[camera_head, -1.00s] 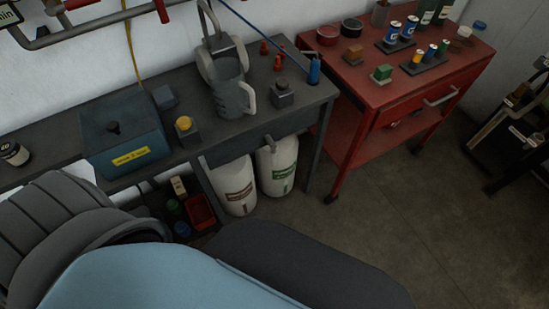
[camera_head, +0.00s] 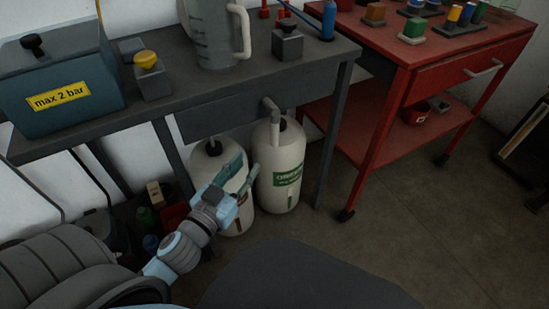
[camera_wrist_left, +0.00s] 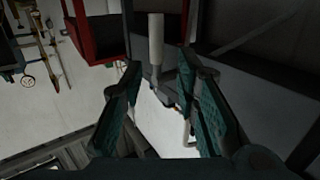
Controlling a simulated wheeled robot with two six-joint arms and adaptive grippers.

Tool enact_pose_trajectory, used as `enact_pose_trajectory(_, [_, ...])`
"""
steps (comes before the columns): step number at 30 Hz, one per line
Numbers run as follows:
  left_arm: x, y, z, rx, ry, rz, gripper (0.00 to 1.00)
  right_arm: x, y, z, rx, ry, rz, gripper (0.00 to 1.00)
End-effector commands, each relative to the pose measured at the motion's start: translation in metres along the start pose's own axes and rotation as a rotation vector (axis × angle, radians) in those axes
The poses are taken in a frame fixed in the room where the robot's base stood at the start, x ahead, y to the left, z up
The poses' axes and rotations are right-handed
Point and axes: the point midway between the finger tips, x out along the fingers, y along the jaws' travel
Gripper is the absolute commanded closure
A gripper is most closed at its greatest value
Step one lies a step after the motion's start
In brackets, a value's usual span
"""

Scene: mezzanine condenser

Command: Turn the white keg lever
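Two white kegs stand under the bench. The right keg (camera_head: 283,178) has a green label and a pale lever (camera_head: 272,118) at its top, just below the bench edge. The left keg (camera_head: 238,222) is partly hidden behind my left gripper (camera_head: 245,170). Its pale lever (camera_head: 210,127) shows above its dark cap. My left gripper is open, with its teal fingers apart in front of the kegs. In the left wrist view, a pale bar (camera_wrist_left: 156,40) shows between the open fingers of the left gripper (camera_wrist_left: 160,66); I cannot tell which lever it is. My right gripper is out of view.
The dark bench (camera_head: 210,98) overhangs the kegs and carries a blue box (camera_head: 60,85) and a grey jug (camera_head: 213,35). A red cart (camera_head: 395,75) stands to the right. Small bottles and a red bin (camera_head: 174,216) lie left of the kegs. Floor before the cart is clear.

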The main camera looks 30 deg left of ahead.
Motion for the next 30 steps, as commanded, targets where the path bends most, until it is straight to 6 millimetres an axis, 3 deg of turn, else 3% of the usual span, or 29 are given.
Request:
enact_pose_trajectory(1, [0.000,0.003,-0.004,-0.004,0.025,0.008,0.71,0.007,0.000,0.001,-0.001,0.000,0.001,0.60])
enact_pose_trajectory(5, [0.011,0.004,-0.018,-0.010,0.038,0.011,0.71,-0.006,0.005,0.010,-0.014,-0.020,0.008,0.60])
enact_pose_trajectory(10, [0.055,0.004,-0.026,-0.013,0.038,0.009,0.71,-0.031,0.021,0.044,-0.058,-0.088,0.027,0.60])
enact_pose_trajectory(13, [0.086,0.005,-0.028,-0.013,0.038,0.008,0.71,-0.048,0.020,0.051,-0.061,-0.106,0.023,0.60])
enact_pose_trajectory(21, [0.133,0.005,-0.016,-0.012,0.038,0.009,0.71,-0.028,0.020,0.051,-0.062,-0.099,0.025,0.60])
enact_pose_trajectory(30, [0.143,0.006,-0.019,-0.010,0.035,0.011,0.71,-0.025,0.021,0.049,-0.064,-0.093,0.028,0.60])
